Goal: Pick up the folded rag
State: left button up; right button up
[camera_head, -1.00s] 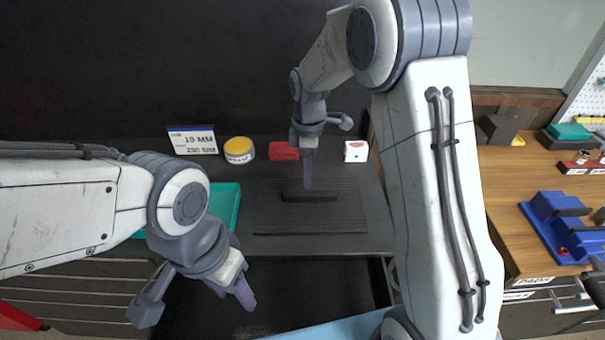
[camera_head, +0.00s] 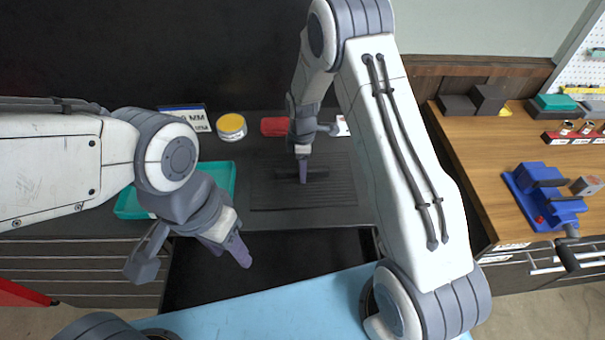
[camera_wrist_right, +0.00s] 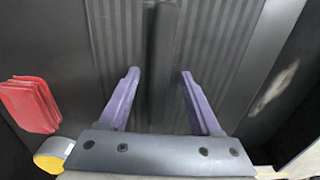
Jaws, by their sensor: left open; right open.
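The folded rag (camera_head: 274,127) is red and lies at the back of the dark cart top, beside the yellow-lidded tin. In the right wrist view the rag (camera_wrist_right: 30,104) shows as a layered red stack at the left edge, outside the jaws. My right gripper (camera_head: 303,180) is open and points down over the ribbed dark panel, in front of the rag and to its right. In the wrist view a dark bar (camera_wrist_right: 161,60) runs between its purple fingers (camera_wrist_right: 158,90); contact cannot be told. My left gripper (camera_head: 243,258) is open and empty, near the cart's front edge.
The yellow-lidded tin (camera_head: 231,127) and a label card (camera_head: 186,117) stand left of the rag. A teal tray (camera_head: 130,207) is at the left. A white box (camera_head: 342,126) is partly hidden by my right gripper. A wooden bench (camera_head: 475,160) with a blue fixture (camera_head: 540,200) is at right.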

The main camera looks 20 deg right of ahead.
jog(key=shift+f, duration=0.1)
grip_shut()
dwell(0.3)
